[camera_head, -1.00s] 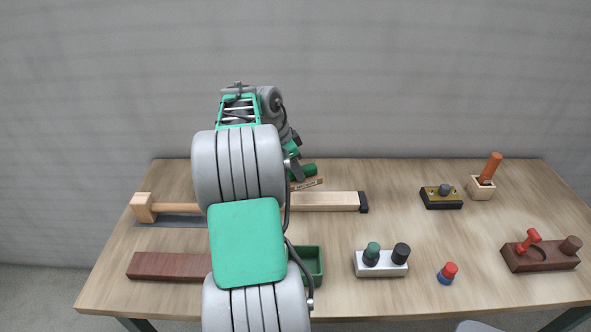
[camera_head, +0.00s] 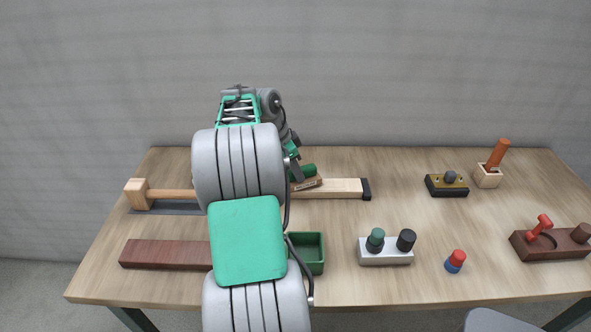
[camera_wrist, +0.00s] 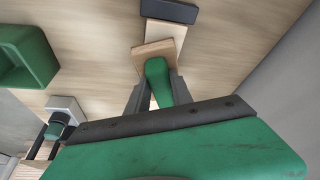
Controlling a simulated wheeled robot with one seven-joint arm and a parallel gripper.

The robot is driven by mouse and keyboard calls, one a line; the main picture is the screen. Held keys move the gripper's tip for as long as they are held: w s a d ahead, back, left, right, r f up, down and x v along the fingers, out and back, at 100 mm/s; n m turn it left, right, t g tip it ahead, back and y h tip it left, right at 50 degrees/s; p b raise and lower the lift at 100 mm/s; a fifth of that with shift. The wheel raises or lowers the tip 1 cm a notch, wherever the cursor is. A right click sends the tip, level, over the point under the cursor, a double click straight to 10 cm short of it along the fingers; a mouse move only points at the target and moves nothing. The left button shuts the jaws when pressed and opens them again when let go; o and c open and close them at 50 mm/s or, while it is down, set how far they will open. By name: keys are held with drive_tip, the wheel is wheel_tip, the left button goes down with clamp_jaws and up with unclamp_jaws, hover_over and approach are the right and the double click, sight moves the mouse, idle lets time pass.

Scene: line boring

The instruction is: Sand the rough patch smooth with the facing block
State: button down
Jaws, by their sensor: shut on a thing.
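My gripper (camera_wrist: 158,92) is shut on the green handle (camera_wrist: 155,74) of the facing block, a small light-wood block (camera_wrist: 147,54). In the head view the block (camera_head: 307,184) and its handle show just right of my arm. The block overlaps the long pale board (camera_head: 342,187), which has a black end cap (camera_head: 366,189). The board runs beyond the block in the wrist view too. I cannot tell whether the block touches the board. No rough patch can be made out; my arm and the block hide part of the board.
A green tray (camera_head: 322,254) and a grey holder with two knobs (camera_head: 386,257) stand in front. A wooden mallet shape (camera_head: 137,193) and a dark red bar (camera_head: 165,255) lie left. A red-blue peg (camera_head: 455,261), black block (camera_head: 446,188) and brown holder (camera_head: 551,246) stand right.

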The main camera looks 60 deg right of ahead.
drive_tip(key=shift+f, duration=0.1)
drive_tip(key=shift+f+b, duration=0.5)
drive_tip(key=shift+b, duration=0.1)
drive_tip(key=shift+s+d+r, duration=0.1)
drive_tip(key=shift+s+d, duration=0.75)
drive_tip(key=shift+s, duration=0.8)
drive_tip(key=shift+s+d+r, duration=0.1)
drive_tip(key=shift+s+d, duration=0.75)
drive_tip(key=shift+s, duration=0.8)
drive_tip(key=shift+s+d, duration=0.85)
drive_tip(key=shift+s, duration=0.8)
drive_tip(key=shift+w, duration=0.15)
drive_tip(key=shift+w+a+f, duration=0.1)
drive_tip(key=shift+w+a, duration=0.75)
drive_tip(key=shift+w, duration=0.75)
drive_tip(key=shift+w+a, duration=0.85)
drive_tip(key=shift+w, duration=0.75)
drive_tip(key=shift+w+a+f, duration=0.1)
drive_tip(key=shift+w+a, duration=0.75)
drive_tip(key=shift+w, duration=0.75)
